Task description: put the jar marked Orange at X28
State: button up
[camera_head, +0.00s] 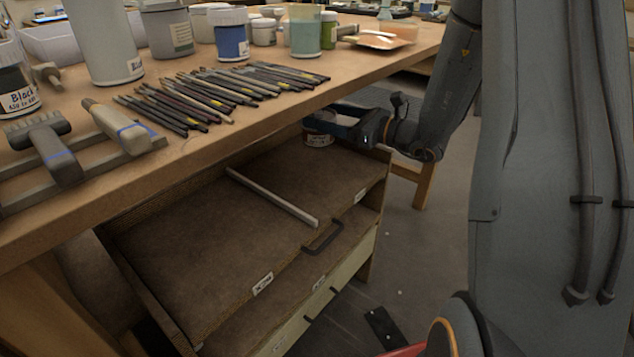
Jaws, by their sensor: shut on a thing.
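My gripper (328,124) reaches in from the right, just under the table's front edge. It is shut on a small jar (319,139) with a pale label whose text is too small to read. The table edge hides the top of the jar and part of the fingers. The jar is over the back right part of an open drawer (190,250); I cannot tell whether it touches the drawer floor. Small tags sit on the drawer front, one at the left (262,284) and one at the right (360,197); I cannot read X28 on either.
A pale divider bar (272,197) splits the drawer floor, which looks bare on both sides. The wooden table (230,140) overhangs the drawer's back. It holds brushes (215,95), a jar marked Black (17,95), a blue jar (231,38) and rollers (118,128).

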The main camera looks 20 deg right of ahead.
jog(key=shift+w+f+b, duration=0.1)
jog(key=shift+f+b, duration=1)
jog(key=shift+f, duration=3.9)
jog(key=shift+f, duration=0.1)
jog(key=o, duration=1.6)
jog(key=shift+o, duration=0.2)
